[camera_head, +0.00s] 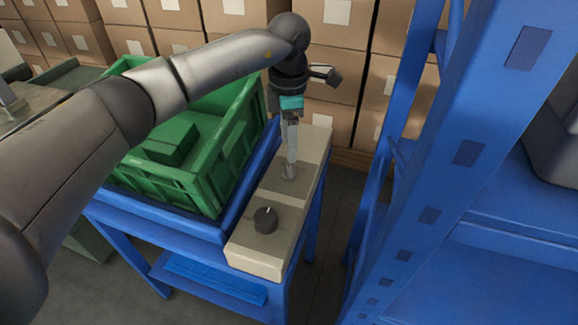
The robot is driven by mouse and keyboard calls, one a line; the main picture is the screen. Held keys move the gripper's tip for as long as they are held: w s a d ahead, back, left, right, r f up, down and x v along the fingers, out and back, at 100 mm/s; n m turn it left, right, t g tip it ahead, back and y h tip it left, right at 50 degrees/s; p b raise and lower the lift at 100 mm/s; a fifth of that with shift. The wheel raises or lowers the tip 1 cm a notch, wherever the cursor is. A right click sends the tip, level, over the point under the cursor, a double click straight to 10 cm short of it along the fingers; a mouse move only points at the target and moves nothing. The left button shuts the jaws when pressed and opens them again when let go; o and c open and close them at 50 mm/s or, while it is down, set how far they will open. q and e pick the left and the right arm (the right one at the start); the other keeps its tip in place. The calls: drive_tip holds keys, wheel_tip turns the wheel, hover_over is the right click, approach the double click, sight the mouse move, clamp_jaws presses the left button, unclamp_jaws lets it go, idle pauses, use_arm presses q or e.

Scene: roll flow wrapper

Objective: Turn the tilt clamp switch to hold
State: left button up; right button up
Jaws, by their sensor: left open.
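A beige control box (258,248) lies along the right side of the blue stand. A round black knob (265,220) with a pale pointer line sits on its near end. A small grey metal fitting (289,173) sits on a darker plate further back on the box. No label is legible, so I cannot tell which of these is the tilt clamp switch or its setting. My left gripper (291,155) points down, open, right over the metal fitting; I cannot tell whether it touches it. The knob is nearer and apart from the gripper. My right gripper is not in view.
A green crate (215,190) holding green parts sits on the blue stand (150,222) left of the box. A tall blue rack (435,160) stands close on the right. Stacked cardboard boxes (338,60) line the back. A narrow floor gap separates stand and rack.

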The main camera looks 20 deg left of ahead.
sight(289, 169)
use_arm(q)
wheel_tip(289, 169, down, 5)
drive_tip(key=shift+f+b, duration=0.15)
drive_tip(key=shift+b, duration=0.5)
drive_tip(key=shift+f, duration=1)
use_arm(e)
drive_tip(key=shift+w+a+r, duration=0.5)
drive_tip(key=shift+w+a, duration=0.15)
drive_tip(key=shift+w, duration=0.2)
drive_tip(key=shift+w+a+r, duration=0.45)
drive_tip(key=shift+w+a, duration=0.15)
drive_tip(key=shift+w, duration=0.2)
use_arm(q)
clamp_jaws()
